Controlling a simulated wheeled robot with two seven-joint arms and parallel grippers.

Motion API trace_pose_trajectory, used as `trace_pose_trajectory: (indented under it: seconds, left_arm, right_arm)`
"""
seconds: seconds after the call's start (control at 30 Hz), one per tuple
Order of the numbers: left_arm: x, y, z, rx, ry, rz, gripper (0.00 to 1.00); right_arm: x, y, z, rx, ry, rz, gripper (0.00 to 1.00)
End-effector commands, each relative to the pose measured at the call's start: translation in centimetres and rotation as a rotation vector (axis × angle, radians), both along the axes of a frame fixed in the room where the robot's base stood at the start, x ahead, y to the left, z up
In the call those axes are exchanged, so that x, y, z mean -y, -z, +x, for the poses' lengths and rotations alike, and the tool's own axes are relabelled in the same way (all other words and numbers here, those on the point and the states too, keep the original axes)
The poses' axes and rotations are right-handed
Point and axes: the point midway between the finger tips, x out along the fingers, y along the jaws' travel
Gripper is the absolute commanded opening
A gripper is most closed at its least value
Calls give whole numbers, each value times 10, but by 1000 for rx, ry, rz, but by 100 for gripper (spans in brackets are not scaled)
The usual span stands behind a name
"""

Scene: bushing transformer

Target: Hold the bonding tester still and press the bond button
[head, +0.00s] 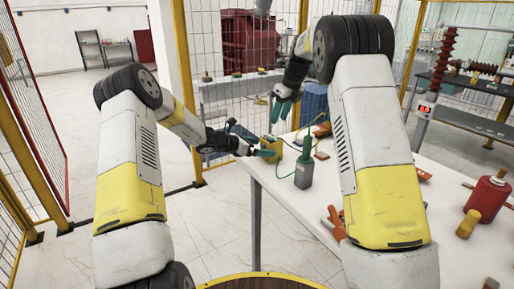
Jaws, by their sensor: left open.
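My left gripper (264,152) is low at the table's far left corner, its teal fingertips beside a small yellow box (277,145). It is open, and its fingers partly cover the box. My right gripper (281,109) is higher and farther back, above the table's far edge, with teal fingers pointing down and apart, empty. A grey-green handheld device (304,172) with a green cable stands upright on the table, right of my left gripper. I cannot tell for sure which of the two is the bonding tester, and no bond button can be made out.
The white table (285,196) also holds an orange-red tool (337,221), a red cylinder (487,199) and a yellow piece (468,223). A blue bin (314,103) stands behind it. My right arm hides part of the tabletop. Floor left of the table is clear.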

Motion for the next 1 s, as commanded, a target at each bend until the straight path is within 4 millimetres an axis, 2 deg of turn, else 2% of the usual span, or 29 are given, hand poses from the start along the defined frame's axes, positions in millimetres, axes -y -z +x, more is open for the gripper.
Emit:
trace_pose_trajectory:
  seconds: [0.1, 0.3, 0.73, 1.0]
  left_arm:
    - [16, 9, 10, -1, 4, 0, 98]
    - [35, 18, 24, 0, 3, 3, 98]
    - [42, 22, 30, 1, 2, 3, 98]
    - [42, 22, 30, 1, 2, 3, 45]
  right_arm:
    - [0, 0, 0, 0, 0, 0, 36]
    - [0, 0, 0, 0, 0, 0, 36]
    - [0, 0, 0, 0, 0, 0, 36]
    - [0, 0, 0, 0, 0, 0, 36]
